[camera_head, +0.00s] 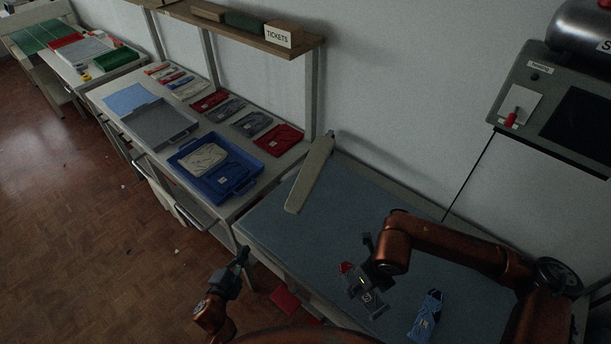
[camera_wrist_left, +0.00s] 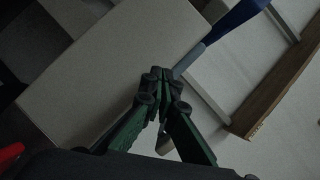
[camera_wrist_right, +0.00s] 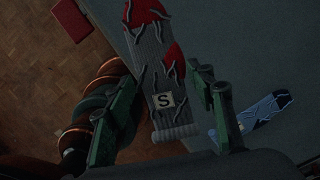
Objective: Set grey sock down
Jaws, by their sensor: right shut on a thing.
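The grey sock (camera_head: 367,298) has a red toe, dark branching lines and a white tag marked S. It is over the front part of the blue-grey bench top (camera_head: 300,232). My right gripper (camera_head: 368,272) is shut on it; in the right wrist view the fingers (camera_wrist_right: 165,100) lie on either side of the grey sock (camera_wrist_right: 150,75). I cannot tell whether the sock touches the bench. My left gripper (camera_head: 243,257) is off the bench's front left corner, with its fingertips together and empty in the left wrist view (camera_wrist_left: 165,75).
A blue patterned sock (camera_head: 427,316) lies on the bench right of the grey one. A beige sleeve board (camera_head: 311,174) lies at the back left. A blue tray (camera_head: 239,188) with folded pieces stands on the neighbouring table. The bench middle is clear. A red thing (camera_head: 285,300) is below the front edge.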

